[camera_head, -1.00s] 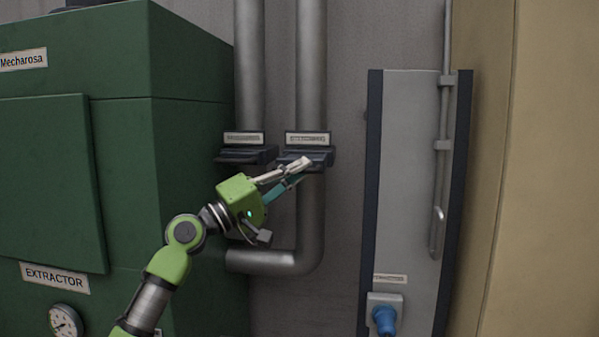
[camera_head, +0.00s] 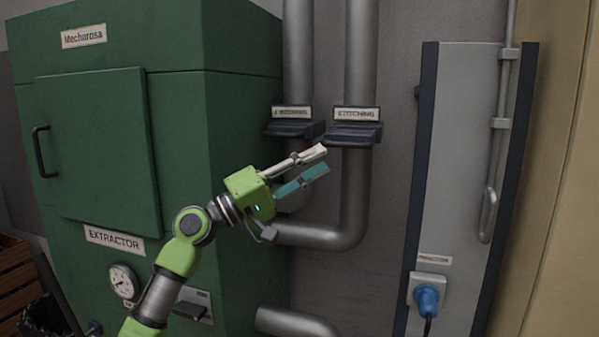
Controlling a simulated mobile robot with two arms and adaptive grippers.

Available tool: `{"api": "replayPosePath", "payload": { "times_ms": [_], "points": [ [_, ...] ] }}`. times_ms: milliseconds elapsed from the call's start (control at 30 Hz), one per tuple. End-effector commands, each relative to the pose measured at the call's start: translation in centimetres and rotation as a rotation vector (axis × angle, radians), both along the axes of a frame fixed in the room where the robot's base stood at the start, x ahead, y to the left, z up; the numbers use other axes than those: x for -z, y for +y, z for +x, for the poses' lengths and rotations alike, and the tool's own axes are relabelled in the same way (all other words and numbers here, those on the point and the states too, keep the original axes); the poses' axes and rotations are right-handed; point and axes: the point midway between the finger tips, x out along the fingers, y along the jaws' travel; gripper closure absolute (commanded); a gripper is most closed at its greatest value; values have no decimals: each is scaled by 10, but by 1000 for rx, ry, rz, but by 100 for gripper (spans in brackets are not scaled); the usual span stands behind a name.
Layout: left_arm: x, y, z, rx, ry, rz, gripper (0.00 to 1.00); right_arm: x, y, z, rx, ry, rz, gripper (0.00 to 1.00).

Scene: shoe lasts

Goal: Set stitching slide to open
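The stitching slide (camera_head: 353,133) is a dark flat plate on the right-hand vertical grey pipe, just under a label reading STITCHING (camera_head: 356,113). My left gripper (camera_head: 321,161) is in front of the pipes, a little below and left of the stitching slide in the picture. Its two fingers, one pale and one teal, are spread apart with nothing between them. It appears clear of the slide. My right gripper is out of view.
A similar dark slide (camera_head: 294,128) sits on the left pipe under its own label. A green extractor cabinet (camera_head: 240,120) stands at left with a gauge (camera_head: 123,281). A grey panel (camera_head: 463,150) with a blue plug (camera_head: 427,298) is at right.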

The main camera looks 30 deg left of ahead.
Motion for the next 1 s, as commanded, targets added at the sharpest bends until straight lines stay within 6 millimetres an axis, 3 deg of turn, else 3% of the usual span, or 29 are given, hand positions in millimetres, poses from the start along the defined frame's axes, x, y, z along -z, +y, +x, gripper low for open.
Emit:
{"api": "replayPosePath", "payload": {
  "times_ms": [200,367,867,1000],
  "points": [
    [12,16,-22,1,2,-1,74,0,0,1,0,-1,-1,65],
    [14,19,-28,1,0,1,74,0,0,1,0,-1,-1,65],
    [15,20,-28,0,1,0,74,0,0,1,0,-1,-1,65],
    [38,27,-13,-33,38,2,74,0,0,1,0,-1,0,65]
  ]
}}
